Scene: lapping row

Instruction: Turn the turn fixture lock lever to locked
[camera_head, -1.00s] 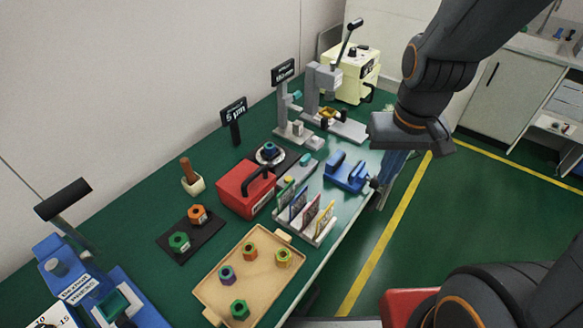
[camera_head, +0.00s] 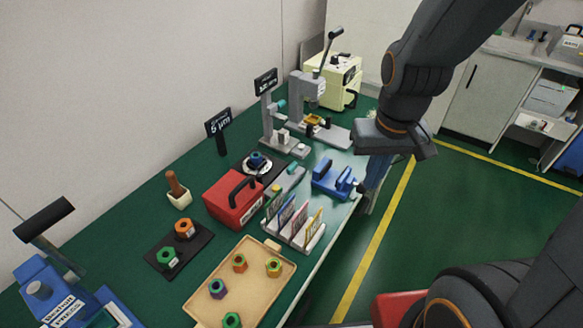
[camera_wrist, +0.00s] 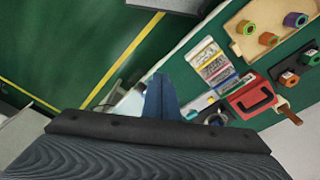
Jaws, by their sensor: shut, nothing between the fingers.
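No part that I can surely tell as the turn fixture's lock lever shows. A grey fixture (camera_head: 308,90) with a long black-tipped lever (camera_head: 331,48) and an amber piece in front stands at the far end of the bench. My gripper (camera_head: 395,146) is right of and above the blue fixture, apart from the grey one in the picture. In the wrist view it (camera_wrist: 160,128) is shut and empty.
A card rack (camera_head: 293,235), red box (camera_head: 224,212), wooden tray (camera_head: 205,308) and black mat (camera_head: 195,250) crowd the near bench. A cream box (camera_head: 336,85) stands at the back. A blue press (camera_head: 40,272) is at bottom left. The green floor (camera_head: 480,230) on the right is clear.

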